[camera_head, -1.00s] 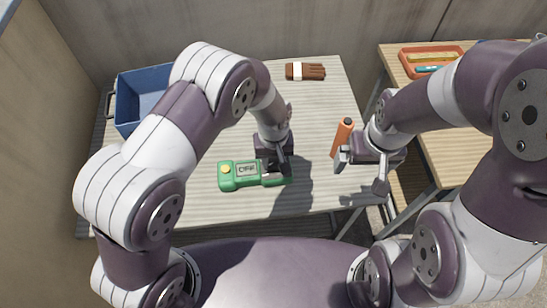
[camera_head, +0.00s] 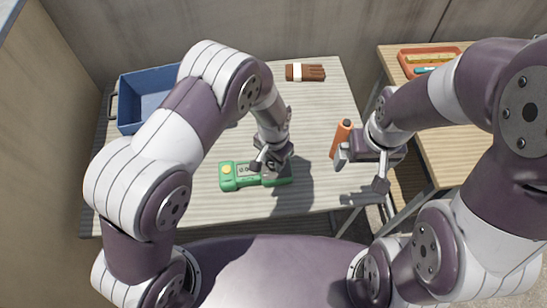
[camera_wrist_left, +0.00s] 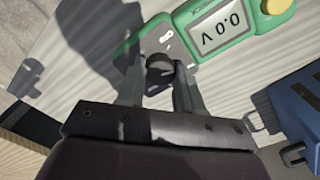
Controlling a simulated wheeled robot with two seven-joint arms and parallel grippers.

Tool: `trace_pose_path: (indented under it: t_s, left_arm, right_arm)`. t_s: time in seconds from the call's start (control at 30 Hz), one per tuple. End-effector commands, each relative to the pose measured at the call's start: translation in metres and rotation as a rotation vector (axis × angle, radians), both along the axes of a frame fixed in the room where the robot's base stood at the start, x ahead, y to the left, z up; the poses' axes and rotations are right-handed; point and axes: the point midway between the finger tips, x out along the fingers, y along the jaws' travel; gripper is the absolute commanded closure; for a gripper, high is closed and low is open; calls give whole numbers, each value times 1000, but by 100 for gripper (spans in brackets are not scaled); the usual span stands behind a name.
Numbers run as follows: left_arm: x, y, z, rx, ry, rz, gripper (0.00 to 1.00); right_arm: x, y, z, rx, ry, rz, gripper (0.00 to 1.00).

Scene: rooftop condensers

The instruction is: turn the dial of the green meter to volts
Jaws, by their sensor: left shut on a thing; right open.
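The green meter (camera_head: 229,182) lies flat on the grey slatted table, left of my left gripper in the head view. My left gripper (camera_head: 268,164) is over the meter's right part. In the left wrist view its fingers (camera_wrist_left: 160,75) are shut on the dark round dial (camera_wrist_left: 159,66). The dial is hidden by the gripper in the head view. My right gripper (camera_head: 361,171) is open at the table's right edge, beside an orange cylinder.
A blue bin (camera_head: 127,107) is at the back left. A brown object with a white band (camera_head: 306,72) lies at the back. An orange tray (camera_head: 409,66) sits on the wooden table (camera_head: 447,150) at right.

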Motion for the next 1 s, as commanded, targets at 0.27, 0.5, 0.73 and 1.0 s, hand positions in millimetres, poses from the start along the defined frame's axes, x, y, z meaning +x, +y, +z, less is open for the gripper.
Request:
trace_pose_path:
  t_s: [0.27,0.5,0.73,1.0]
  left_arm:
    - [0,0,1,-1,-1,-153,95]
    - [0,0,1,-1,-2,-217,95]
    - [0,0,0,-1,-2,-233,95]
    - [0,0,0,-1,-1,-232,95]
  right_arm:
    - [0,0,3,0,0,0,0]
    - [0,0,4,0,0,0,0]
    - [0,0,4,0,0,0,0]
    - [0,0,4,0,0,0,0]
